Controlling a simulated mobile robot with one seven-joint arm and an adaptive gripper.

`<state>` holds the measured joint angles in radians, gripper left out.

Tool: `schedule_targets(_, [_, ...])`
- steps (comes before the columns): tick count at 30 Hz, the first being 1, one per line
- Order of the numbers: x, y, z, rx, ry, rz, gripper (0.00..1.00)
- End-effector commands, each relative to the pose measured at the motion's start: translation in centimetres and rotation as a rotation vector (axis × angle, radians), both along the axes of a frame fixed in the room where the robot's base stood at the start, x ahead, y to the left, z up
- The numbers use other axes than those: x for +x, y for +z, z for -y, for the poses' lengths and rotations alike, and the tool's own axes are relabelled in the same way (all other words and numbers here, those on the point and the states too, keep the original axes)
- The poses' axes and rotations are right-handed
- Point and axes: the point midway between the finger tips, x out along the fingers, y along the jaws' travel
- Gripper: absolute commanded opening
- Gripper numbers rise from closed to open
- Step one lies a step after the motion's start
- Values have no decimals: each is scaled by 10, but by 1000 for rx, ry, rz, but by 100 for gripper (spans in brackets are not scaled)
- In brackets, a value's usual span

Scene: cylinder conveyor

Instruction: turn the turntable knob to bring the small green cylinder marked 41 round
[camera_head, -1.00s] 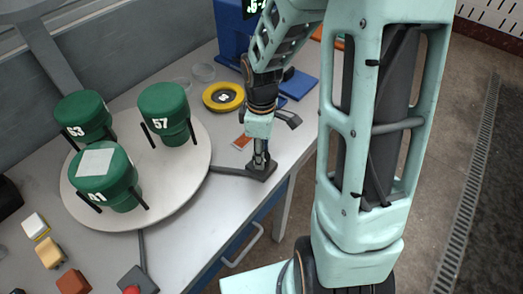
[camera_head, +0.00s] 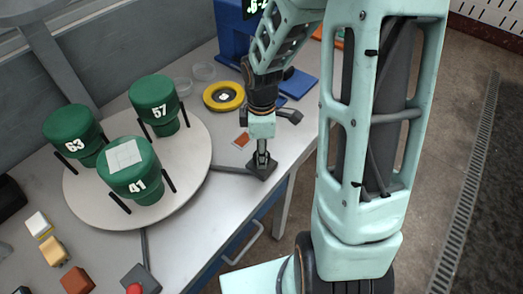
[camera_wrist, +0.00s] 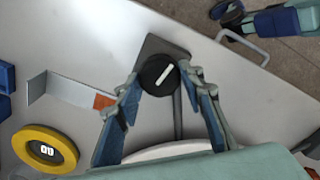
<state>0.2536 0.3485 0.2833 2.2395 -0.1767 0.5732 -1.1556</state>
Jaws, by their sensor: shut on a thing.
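My gripper (camera_head: 262,158) points down at the table's right side, shut on the turntable knob; in the wrist view its fingers are on either side of the round black knob (camera_wrist: 158,75) with a white line. The knob's dark base (camera_head: 262,169) shows below the gripper in the head view. The pale round turntable (camera_head: 190,155) stands to the left and carries three green cylinders. The cylinder marked 41 (camera_head: 147,184) is at the front, with a pale square on top. The one marked 63 (camera_head: 76,147) is at the left, and 57 (camera_head: 160,112) is at the back right.
A yellow ring-shaped object (camera_head: 211,97) lies behind my gripper, with clear round dishes (camera_head: 203,72) nearby. A blue machine (camera_head: 229,35) stands at the back. Several small blocks, including an orange one (camera_head: 76,281), and a red button (camera_head: 135,289) are at the front left.

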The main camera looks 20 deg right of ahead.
Motion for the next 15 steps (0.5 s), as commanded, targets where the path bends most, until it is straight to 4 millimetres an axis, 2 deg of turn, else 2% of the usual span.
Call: schedule_targets(15, [-2, -1, 1, -1, 51, -5, 12])
